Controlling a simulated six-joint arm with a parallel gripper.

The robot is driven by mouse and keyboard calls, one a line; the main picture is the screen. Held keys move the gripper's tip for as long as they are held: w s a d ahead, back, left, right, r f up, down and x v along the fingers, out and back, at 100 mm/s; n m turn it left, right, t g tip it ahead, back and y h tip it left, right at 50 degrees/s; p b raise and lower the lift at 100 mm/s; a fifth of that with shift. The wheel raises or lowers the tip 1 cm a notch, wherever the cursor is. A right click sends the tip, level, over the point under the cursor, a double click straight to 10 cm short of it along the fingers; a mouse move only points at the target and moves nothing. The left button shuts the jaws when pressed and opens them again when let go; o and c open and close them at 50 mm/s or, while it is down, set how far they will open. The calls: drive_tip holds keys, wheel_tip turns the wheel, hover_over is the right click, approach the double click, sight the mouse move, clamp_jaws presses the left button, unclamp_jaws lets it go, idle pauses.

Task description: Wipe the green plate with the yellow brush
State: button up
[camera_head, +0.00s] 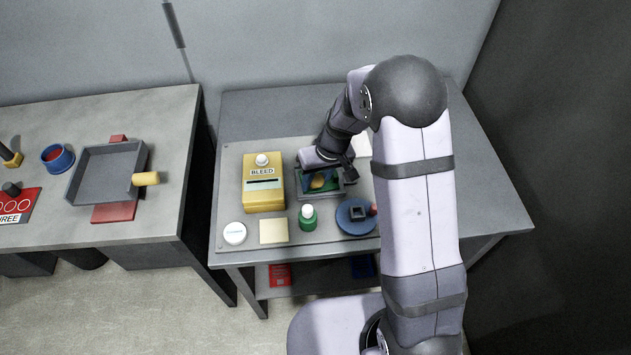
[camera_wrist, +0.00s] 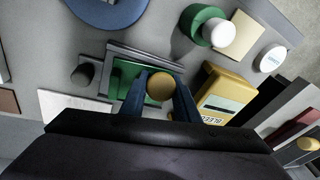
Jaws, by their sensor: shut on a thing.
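The green plate (camera_wrist: 124,78) lies in a grey frame with raised edges in the wrist view. It also shows in the head view (camera_head: 333,186), partly hidden by my gripper. My gripper (camera_wrist: 160,98) has blue fingers and is shut on the yellow brush (camera_wrist: 160,86), whose round yellow top shows between the fingertips. In the head view, my gripper (camera_head: 318,178) and the yellow brush (camera_head: 317,182) are over the plate. The brush's lower end is hidden, so I cannot tell whether it touches the plate.
A yellow BLEED box (camera_head: 263,193) stands just left of the plate. A green bottle with a white cap (camera_head: 307,219), a blue disc (camera_head: 350,225), a cream square (camera_head: 273,231) and a white round disc (camera_head: 235,233) lie in front. A side table holds a grey tray (camera_head: 82,190).

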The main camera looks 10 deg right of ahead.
drive_tip(key=shift+w+a+p, duration=0.15)
drive_tip(key=shift+w, duration=1.25)
drive_tip(key=shift+w+a+p, duration=0.15)
drive_tip(key=shift+w, duration=1.2)
wheel_tip(320, 180, up, 2)
drive_tip(key=shift+w+r+p, duration=0.1)
drive_tip(key=shift+r+p, duration=0.15)
drive_tip(key=shift+p, duration=0.35)
drive_tip(key=shift+r+p, duration=0.5)
drive_tip(key=shift+r, duration=0.25)
drive_tip(key=p+v, duration=0.1)
drive_tip(key=v, duration=0.1)
drive_tip(key=p+v, duration=0.1)
drive_tip(key=v, duration=0.1)
drive_tip(key=shift+w+a+r+p, duration=0.1)
drive_tip(key=shift+w+a+p, duration=0.05)
drive_tip(key=shift+a+p, duration=0.2)
drive_tip(key=shift+f+b, duration=0.45)
drive_tip(key=shift+r, duration=0.1)
